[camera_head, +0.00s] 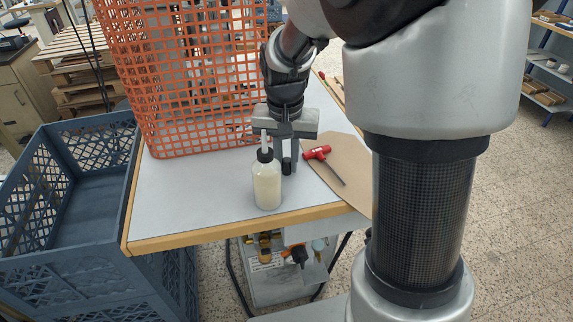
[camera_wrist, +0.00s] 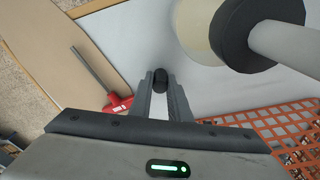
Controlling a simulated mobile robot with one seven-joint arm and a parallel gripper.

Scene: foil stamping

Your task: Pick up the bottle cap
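The bottle cap is a small black cylinder. In the wrist view the bottle cap (camera_wrist: 160,79) sits between my two fingertips, which close in on both its sides. In the head view the cap (camera_head: 286,166) shows dark at the fingertips of my gripper (camera_head: 287,160), which points down over the table just right of the bottle. My gripper (camera_wrist: 160,90) looks shut on the cap. Whether the cap touches the table or is slightly raised, I cannot tell.
A bottle (camera_head: 267,186) with a black collar and white nozzle stands close left of my gripper. A red-handled tool (camera_head: 318,153) lies to the right on a brown sheet (camera_head: 349,160). An orange mesh basket (camera_head: 178,80) stands behind. The table's (camera_head: 185,205) front left is clear.

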